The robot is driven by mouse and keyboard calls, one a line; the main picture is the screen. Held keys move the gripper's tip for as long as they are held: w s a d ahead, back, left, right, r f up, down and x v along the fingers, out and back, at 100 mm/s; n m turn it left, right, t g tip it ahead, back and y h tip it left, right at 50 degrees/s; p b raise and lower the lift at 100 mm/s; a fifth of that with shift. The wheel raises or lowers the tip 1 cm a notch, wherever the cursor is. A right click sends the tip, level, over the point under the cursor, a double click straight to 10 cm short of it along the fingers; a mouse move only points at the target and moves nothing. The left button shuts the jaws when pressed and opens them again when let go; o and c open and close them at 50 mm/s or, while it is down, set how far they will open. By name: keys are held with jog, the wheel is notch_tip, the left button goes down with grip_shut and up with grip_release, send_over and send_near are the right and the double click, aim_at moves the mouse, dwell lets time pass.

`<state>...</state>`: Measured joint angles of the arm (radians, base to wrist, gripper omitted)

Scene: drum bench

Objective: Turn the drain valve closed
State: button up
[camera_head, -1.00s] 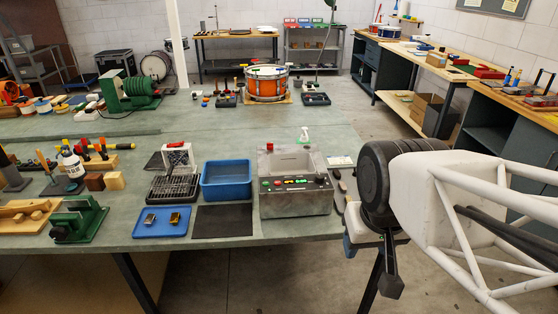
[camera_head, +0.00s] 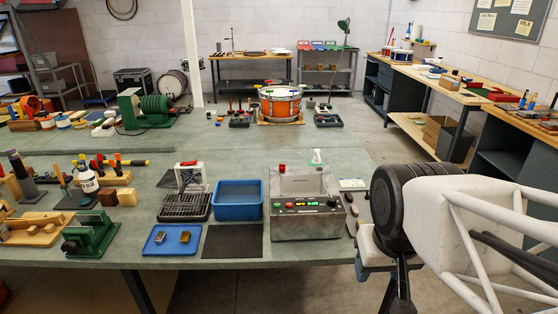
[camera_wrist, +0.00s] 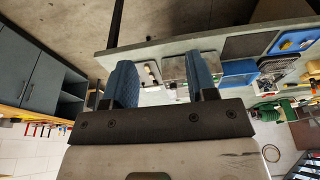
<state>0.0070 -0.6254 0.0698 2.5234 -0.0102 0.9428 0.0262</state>
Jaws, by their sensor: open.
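A grey metal tank (camera_head: 277,220) with an open basin on top and a front panel of lit buttons and dark knobs stands at the bench's front edge in the head view. I cannot make out which part is the drain valve. In the wrist view the tank (camera_wrist: 174,68) shows beyond and between my fingers, partly hidden by the right one. My gripper (camera_wrist: 159,62) is open with nothing between its blue fingers, and is well apart from the tank. In the head view my arm is to the right of the bench; the fingers are not clearly visible there.
A blue bin (camera_head: 238,212), a black mat (camera_head: 232,241) and a blue tray (camera_head: 160,249) lie left of the tank. A white spray bottle (camera_head: 317,157) stands behind it. A small white board (camera_head: 352,184) lies to its right. Floor shows before the bench.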

jog(key=w+a+r+m, duration=0.1)
jog(key=w+r, duration=0.1)
jog(key=w, duration=0.6)
jog(key=w+a+r+m, duration=0.1)
jog(key=w+r+m, duration=0.15)
jog(key=w, duration=0.55)
jog(key=m+g, duration=0.2)
jog(key=m, duration=0.5)
send_over(282, 167)
jog(key=f, duration=1.2)
jog(key=shift+s+d, duration=0.2)
jog(key=shift+d, duration=0.1)
jog(key=shift+w+a+f, duration=0.1)
jog(key=shift+w+f, duration=0.05)
jog(key=shift+w, duration=0.05)
jog(key=shift+f, duration=0.1)
jog(key=shift+w+a+f, duration=0.1)
jog(key=shift+f, duration=1.8)
jog(key=shift+w+a+f, duration=0.1)
jog(key=shift+f, duration=1.8)
